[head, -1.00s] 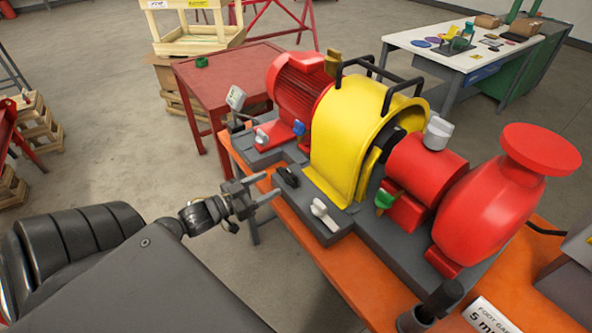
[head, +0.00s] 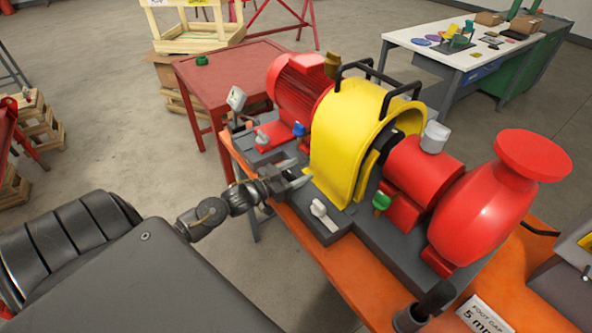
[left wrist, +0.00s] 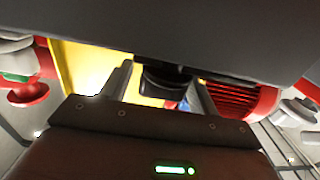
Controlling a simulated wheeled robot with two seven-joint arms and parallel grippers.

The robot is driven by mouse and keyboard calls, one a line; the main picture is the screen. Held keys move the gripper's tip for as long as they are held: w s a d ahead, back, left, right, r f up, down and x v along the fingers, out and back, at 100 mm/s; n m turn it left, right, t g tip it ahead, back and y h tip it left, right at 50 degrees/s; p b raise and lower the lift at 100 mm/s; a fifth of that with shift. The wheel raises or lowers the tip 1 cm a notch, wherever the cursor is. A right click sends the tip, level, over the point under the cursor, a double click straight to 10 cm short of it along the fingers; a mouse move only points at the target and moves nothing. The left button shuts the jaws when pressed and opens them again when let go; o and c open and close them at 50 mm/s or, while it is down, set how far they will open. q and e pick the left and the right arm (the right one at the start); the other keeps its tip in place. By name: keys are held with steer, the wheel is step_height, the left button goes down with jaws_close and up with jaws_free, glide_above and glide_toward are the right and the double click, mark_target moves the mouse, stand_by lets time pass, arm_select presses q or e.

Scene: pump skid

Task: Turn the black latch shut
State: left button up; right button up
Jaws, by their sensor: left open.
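My left gripper (head: 299,172) is open at the near edge of the pump skid's grey base (head: 385,238), beside the yellow guard (head: 335,150). The black latch is hidden behind this gripper in the head view. In the left wrist view a dark rounded part, which looks like the black latch (left wrist: 164,82), sits between the two spread fingers (left wrist: 162,90). I cannot tell whether either finger touches it, nor which way its handle points. My right gripper is not in view.
A white-handled latch (head: 322,212) stands just right of my gripper. A green one (head: 381,201) and a blue one (head: 299,129) are also on the skid. The red motor (head: 298,88) lies behind the gripper. Open floor (head: 120,140) lies left of the orange bench (head: 360,292).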

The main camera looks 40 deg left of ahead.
arm_select(q)
steer(key=shift+c, duration=0.3)
jaws_close()
